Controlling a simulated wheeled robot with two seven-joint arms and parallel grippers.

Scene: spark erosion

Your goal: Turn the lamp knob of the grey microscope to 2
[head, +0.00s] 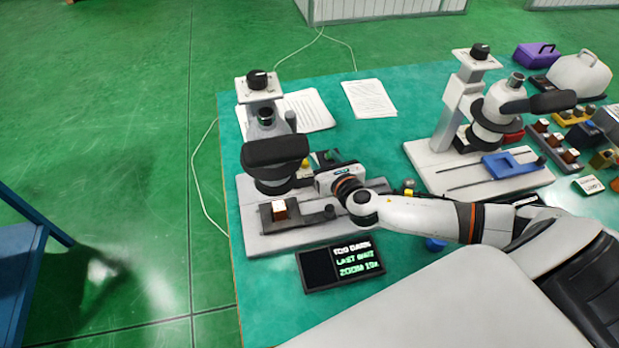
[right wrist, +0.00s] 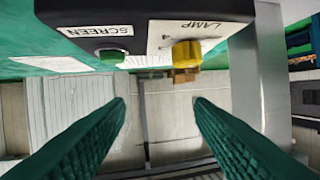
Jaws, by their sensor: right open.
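The grey microscope (head: 272,150) stands at the left of the green table. Its yellow lamp knob (right wrist: 186,54) sits under the label LAMP (right wrist: 200,27) in the right wrist view, on a dark panel beside a green SCREEN button (right wrist: 112,56). A few marks show beside the knob, but its setting is not readable. My right gripper (right wrist: 160,102) is open, its green fingers apart, with nothing between them. The knob lies ahead of the fingertips, nearer the right finger, and looks untouched. In the head view the gripper (head: 324,160) is beside the grey microscope. My left gripper is not in view.
A black display (head: 340,264) in front of the microscope reads TOO DARK and ZOOM. A white microscope (head: 462,105) with a blue part (head: 512,164) stands to the right. Paper sheets (head: 368,98) lie behind. Several small items crowd the right table end.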

